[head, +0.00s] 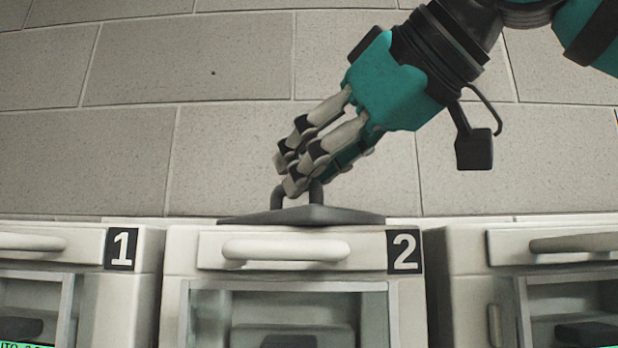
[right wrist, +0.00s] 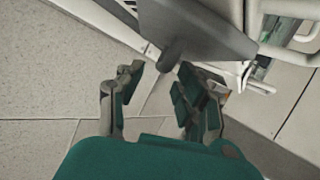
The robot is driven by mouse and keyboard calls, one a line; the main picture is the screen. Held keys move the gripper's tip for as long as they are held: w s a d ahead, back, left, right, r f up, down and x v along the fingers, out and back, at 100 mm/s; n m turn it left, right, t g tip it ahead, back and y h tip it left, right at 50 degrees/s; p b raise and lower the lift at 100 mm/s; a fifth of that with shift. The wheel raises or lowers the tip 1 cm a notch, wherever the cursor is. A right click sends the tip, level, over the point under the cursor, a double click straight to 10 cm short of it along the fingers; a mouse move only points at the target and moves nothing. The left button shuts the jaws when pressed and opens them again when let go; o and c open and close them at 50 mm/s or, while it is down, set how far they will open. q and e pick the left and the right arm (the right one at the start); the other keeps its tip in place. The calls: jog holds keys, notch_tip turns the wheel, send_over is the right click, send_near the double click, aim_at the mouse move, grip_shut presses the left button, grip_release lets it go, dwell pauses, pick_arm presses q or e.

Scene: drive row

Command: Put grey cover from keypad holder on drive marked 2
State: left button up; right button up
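The grey cover (head: 345,215), a dark flat plate with a loop handle on top, lies on the top of the drive marked 2 (head: 180,265). My right gripper (head: 290,172) is just above the cover, its fingertips overlapping the handle in the head view. The right wrist view shows the cover (right wrist: 195,28) with its handle (right wrist: 172,55) near the opening between the fingers. The fingers of the right gripper (right wrist: 157,82) stand apart with a gap between them. Whether a finger touches the handle cannot be told. My left gripper and the keypad holder are not in view.
The drive marked 1 (head: 135,285) stands on the left and another drive (head: 465,270) on the right, with narrow gaps between. Each has a white front handle. The tiled surface (head: 120,150) behind the drives is clear.

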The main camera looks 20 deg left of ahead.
jog(key=b+v, duration=0.2)
jog(key=v, duration=0.8)
jog(key=shift+s+d, duration=0.2)
